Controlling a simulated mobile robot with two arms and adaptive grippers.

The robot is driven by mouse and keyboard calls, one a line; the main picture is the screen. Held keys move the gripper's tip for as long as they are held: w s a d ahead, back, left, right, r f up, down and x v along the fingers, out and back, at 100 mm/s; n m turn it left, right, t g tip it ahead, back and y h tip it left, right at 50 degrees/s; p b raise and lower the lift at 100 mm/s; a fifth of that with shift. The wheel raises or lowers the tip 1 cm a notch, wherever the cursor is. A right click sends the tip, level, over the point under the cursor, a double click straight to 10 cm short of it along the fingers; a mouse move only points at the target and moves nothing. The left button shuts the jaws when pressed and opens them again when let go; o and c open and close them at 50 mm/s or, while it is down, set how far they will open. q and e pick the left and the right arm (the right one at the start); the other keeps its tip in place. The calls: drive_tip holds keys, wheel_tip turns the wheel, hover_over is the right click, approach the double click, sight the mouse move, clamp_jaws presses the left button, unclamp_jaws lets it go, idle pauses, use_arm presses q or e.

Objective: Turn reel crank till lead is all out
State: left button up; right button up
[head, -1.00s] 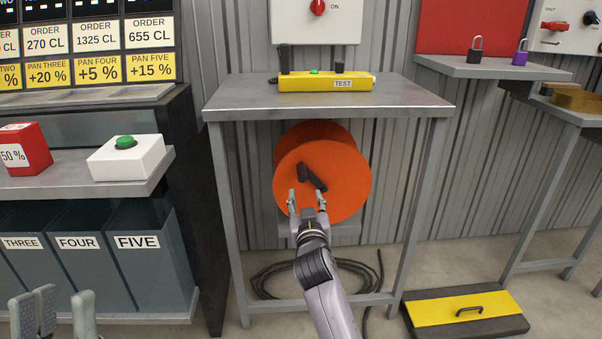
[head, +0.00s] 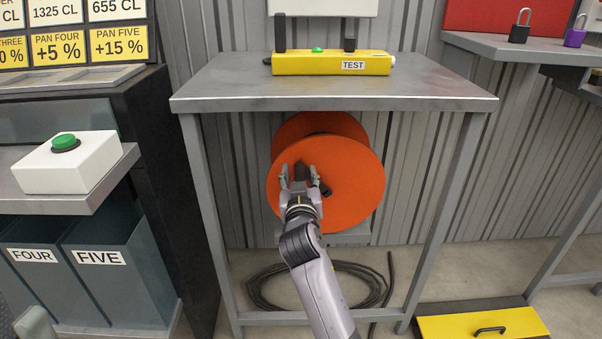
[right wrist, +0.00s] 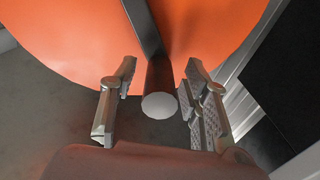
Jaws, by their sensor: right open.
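The orange reel (head: 352,170) hangs under the grey metal table. Its dark crank (head: 325,190) is on the front face, with the handle pointing up-left towards me. My right gripper (head: 301,174) is open at the handle. In the right wrist view the round-ended handle (right wrist: 159,104) stands between the two spread fingers of the right gripper (right wrist: 161,88), with gaps on both sides. The dark lead (head: 390,275) lies in loops on the floor below the reel.
The table (head: 330,88) carries a yellow TEST box (head: 330,65) above the reel, and its legs flank my right arm. A white box with a green button (head: 70,160) stands on the left shelf. A yellow-topped platform (head: 480,324) is on the floor at right.

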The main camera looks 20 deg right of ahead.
drive_tip(key=shift+c, duration=0.3)
clamp_jaws()
idle(0.6)
